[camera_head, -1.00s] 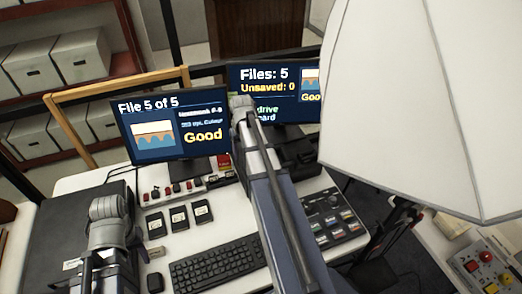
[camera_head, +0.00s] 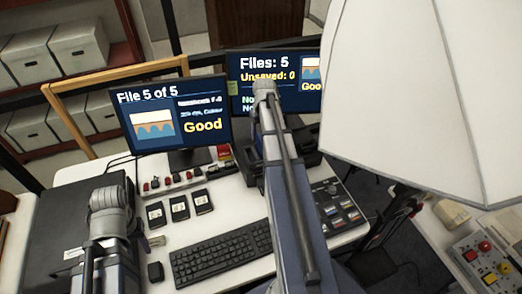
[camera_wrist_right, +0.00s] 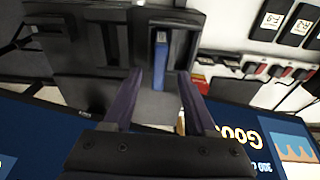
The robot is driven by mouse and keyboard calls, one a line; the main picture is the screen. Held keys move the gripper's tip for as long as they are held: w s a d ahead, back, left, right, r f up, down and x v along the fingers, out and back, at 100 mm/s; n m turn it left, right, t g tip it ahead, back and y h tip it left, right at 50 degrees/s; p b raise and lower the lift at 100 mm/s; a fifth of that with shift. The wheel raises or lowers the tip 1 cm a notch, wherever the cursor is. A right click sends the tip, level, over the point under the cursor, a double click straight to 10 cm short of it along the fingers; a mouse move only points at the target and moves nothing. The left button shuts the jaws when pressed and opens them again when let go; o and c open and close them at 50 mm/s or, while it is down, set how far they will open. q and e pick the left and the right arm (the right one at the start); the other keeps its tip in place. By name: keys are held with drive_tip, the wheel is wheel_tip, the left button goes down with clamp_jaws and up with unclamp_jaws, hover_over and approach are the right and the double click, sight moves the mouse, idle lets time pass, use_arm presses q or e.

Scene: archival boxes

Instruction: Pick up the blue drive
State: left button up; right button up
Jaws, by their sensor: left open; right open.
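The blue drive (camera_wrist_right: 161,62) stands in a slot of a black dock (camera_wrist_right: 75,62) in the right wrist view. My right gripper (camera_wrist_right: 161,76) is open, with one dark finger on each side of the drive in the picture; I cannot tell whether they touch it. In the head view the dock (camera_head: 304,148) is partly covered by my right arm, which hides the drive and that gripper. My left gripper (camera_head: 112,205) is at the left of the desk, its jaws mostly hidden by its own arm.
Several black labelled drives (camera_head: 179,208) lie left of my right arm, behind a keyboard (camera_head: 222,251). A button panel (camera_head: 336,207) lies to the right. A big white lamp shade (camera_head: 410,100) fills the upper right.

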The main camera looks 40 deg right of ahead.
drive_tip(key=shift+w+d+f+b, duration=0.1)
drive_tip(key=shift+w+f+b, duration=0.05)
drive_tip(key=shift+f+b, duration=1.15)
drive_tip(key=shift+w+d+f+b, duration=0.1)
drive_tip(key=shift+w+f+b, duration=0.05)
drive_tip(key=shift+f+b, duration=1.15)
drive_tip(key=shift+r, duration=0.1)
drive_tip(key=shift+c, duration=0.2)
clamp_jaws()
